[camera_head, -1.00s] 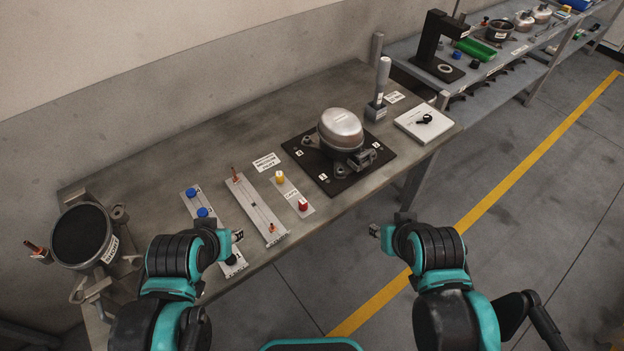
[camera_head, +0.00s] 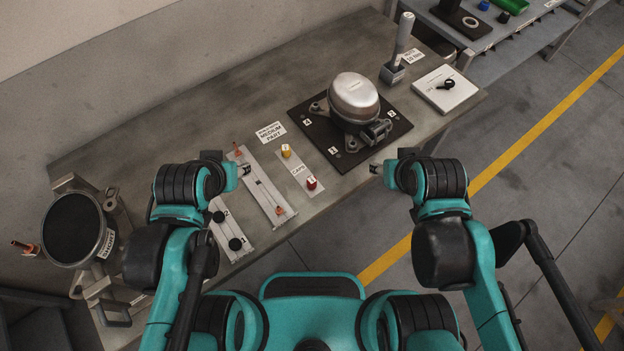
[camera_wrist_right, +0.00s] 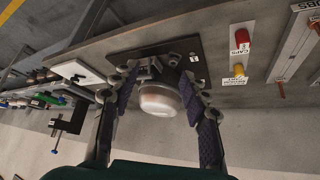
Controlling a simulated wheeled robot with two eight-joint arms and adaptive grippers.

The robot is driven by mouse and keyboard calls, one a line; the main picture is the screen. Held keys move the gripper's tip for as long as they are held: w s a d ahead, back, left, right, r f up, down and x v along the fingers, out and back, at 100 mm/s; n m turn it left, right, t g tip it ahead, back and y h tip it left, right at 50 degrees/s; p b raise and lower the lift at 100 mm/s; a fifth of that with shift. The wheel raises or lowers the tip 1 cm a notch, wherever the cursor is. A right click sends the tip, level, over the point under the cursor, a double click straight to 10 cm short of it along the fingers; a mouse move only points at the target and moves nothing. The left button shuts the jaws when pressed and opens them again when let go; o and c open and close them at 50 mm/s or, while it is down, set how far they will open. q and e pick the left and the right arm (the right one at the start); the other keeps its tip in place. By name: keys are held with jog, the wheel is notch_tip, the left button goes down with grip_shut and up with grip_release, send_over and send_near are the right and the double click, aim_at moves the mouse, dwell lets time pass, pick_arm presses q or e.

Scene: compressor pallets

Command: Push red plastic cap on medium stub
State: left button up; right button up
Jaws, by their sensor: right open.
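The red cap (camera_head: 312,183) stands on a small light strip marked CAPS, near the table's front edge, apart from both grippers. It also shows in the right wrist view (camera_wrist_right: 242,35). A yellow cap (camera_head: 286,150) stands behind it on the strip. The compressor (camera_head: 354,98) sits on a black plate; I cannot tell which part is the medium stub. My right gripper (camera_head: 376,168) is in front of the plate's front edge, open and empty; its spread fingers (camera_wrist_right: 160,75) frame the compressor in the wrist view. My left gripper (camera_head: 245,170) is above the rails; its jaws are too small to judge.
Two pale rails (camera_head: 262,187) lie left of the caps, partly covered by my left arm. A round black-topped fixture (camera_head: 74,231) stands at the table's left end. A handled tool (camera_head: 398,48) and a white box (camera_head: 446,89) are at the right.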

jog(key=w+a+n+g+p, duration=0.3)
jog(key=w+a+p, duration=0.1)
jog(key=a, duration=0.4)
jog(key=n+g+p, duration=0.3)
jog(key=n+g, duration=0.1)
send_over(312, 180)
notch_tip(312, 180, down, 5)
jog(key=shift+f, duration=0.15)
notch_tip(312, 180, down, 9)
jog(key=b, duration=0.7)
jog(key=shift+r, duration=0.2)
